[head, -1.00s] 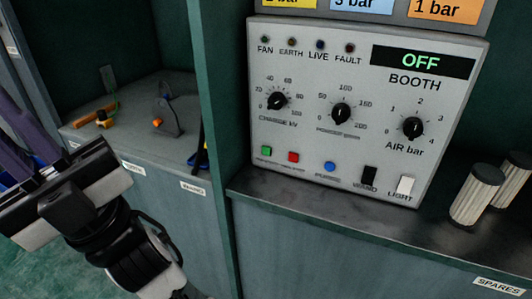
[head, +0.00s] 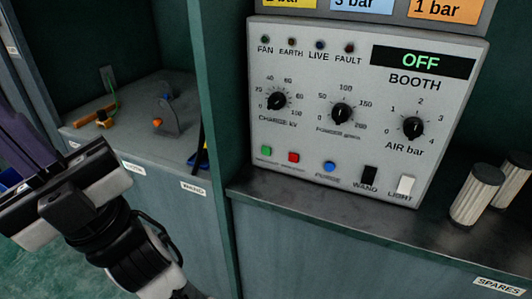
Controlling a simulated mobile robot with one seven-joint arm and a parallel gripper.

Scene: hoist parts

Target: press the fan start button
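The booth control panel (head: 225,0) is not fully readable, but its grey front plate (head: 300,190) faces me and its display (head: 421,62) reads OFF. A green button (head: 266,149) sits at its lower left, with a red button (head: 293,157) to its right. The small labels under these two are too blurred to read. The FAN lamp (head: 265,39) at the upper left looks dark. My gripper (head: 45,195) is at the lower left, well apart from the panel and touching none of its buttons. I see it from behind, so its finger opening is hidden.
A blue button (head: 329,167), a black WAND switch (head: 369,175) and a white LIGHT switch (head: 404,186) continue the row. Pleated cylinders (head: 478,195) stand right of the panel. A green upright (head: 220,150) separates the panel from the left shelf (head: 150,155).

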